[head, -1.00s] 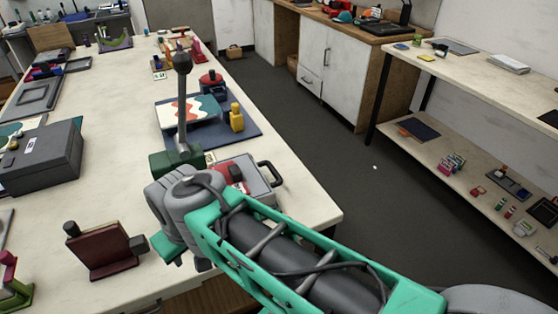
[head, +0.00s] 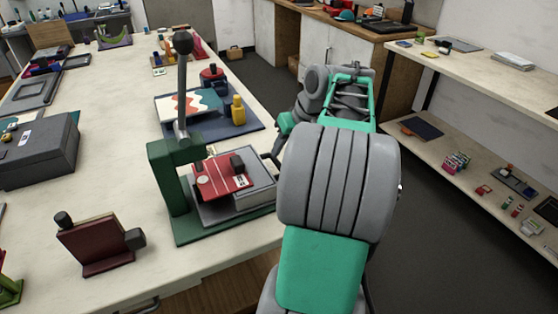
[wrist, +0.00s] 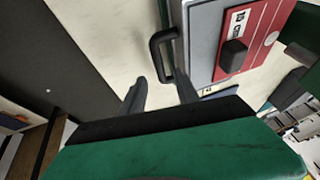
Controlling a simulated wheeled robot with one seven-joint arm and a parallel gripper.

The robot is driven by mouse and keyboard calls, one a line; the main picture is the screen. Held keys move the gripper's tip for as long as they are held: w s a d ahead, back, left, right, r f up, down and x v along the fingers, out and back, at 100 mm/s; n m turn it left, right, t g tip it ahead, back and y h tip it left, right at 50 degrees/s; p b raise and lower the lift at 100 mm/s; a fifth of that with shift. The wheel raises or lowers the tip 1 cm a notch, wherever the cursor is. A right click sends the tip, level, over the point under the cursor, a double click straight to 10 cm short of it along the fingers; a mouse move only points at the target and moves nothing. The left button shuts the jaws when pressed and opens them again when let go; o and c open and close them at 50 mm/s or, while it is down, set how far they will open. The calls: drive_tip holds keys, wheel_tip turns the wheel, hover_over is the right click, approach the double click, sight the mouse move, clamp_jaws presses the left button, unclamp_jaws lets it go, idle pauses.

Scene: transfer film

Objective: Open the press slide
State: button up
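The press (head: 178,190) stands on the bench with a green frame, an upright grey lever and a ball knob. Its grey slide (head: 262,186) carries a red plate (head: 222,176) with a dark block and a white label. A black loop handle (head: 272,156) is on the slide's right side, partly hidden by my arm. In the wrist view the handle (wrist: 154,48) lies just beyond the fingertips, roughly in line with the gap between them. My gripper (wrist: 162,84) is open, its two dark fingers apart and nothing clearly between them. In the head view my arm hides most of the fingers.
A blue mat (head: 247,127) with a patterned sheet and a yellow bottle lies behind the press. A dark red stand (head: 95,245) is in front left, and a grey box (head: 38,155) farther left. Open floor (head: 425,225) lies to the right of the bench.

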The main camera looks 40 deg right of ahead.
sight(277, 160)
drive_tip(key=x, duration=0.5)
drive_tip(key=shift+f, duration=0.25)
clamp_jaws()
drive_tip(key=shift+w+r, duration=0.1)
idle(1.0)
